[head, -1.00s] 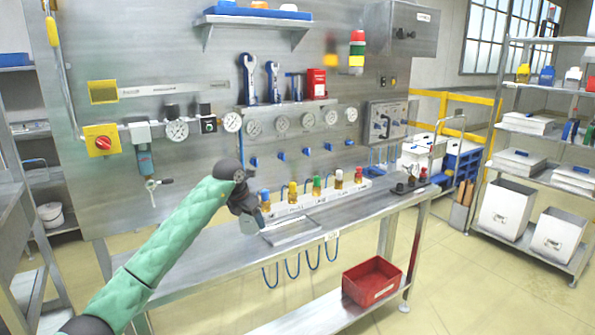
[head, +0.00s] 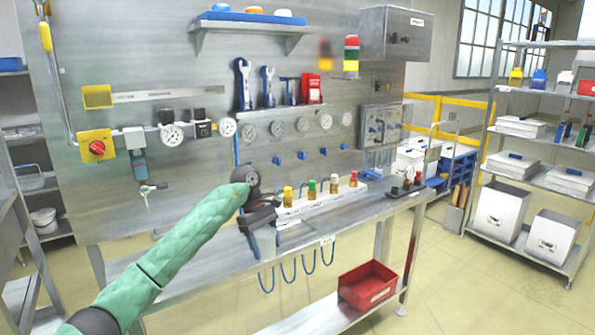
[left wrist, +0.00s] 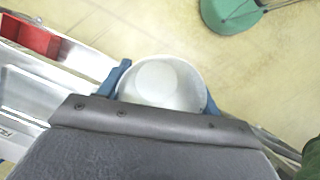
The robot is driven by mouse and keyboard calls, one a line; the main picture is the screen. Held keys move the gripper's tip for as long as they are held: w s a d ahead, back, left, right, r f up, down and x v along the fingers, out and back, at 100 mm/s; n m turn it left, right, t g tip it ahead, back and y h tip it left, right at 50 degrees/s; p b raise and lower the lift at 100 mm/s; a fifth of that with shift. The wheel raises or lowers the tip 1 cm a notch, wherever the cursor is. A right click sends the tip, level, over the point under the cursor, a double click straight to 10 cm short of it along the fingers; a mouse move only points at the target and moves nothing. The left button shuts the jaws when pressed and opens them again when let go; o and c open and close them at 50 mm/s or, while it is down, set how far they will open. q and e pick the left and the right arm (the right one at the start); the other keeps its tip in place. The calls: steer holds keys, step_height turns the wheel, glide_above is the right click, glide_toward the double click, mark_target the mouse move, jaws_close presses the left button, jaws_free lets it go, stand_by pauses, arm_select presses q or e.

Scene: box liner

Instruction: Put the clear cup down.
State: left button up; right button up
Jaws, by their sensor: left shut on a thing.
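My left gripper (head: 262,226) reaches in from the left over the front part of the steel workbench (head: 205,259). It is shut on the clear cup (head: 264,246), which looks pale grey and hangs near the bench's front edge. In the left wrist view the cup (left wrist: 160,82) sits between the two blue fingers of the gripper (left wrist: 163,90), and I look at its round end. Floor shows past the cup there, with the bench to the left. I cannot tell any contact between cup and bench. My right gripper is not in view.
A white rack with several coloured-cap bottles (head: 335,187) stands along the back of the bench. A dark holder (head: 405,188) is at its right end. Blue hooks (head: 300,268) hang below the front edge. A red bin (head: 367,285) stands on the lower shelf.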

arm_select(q)
steer(key=s+a+f+m+g+y, duration=0.1)
steer(key=s+f+m+y, duration=0.1)
steer(key=s+f+m, duration=0.4)
steer(key=s+f+m+g+y, duration=0.15)
steer(key=s+m, duration=0.25)
steer(key=s, duration=0.4)
steer(key=s+a+f+t, duration=0.1)
steer(key=s+a+f, duration=0.8)
steer(key=a, duration=0.1)
steer(key=shift+s+a+f, duration=0.2)
steer(key=shift+a, duration=0.1)
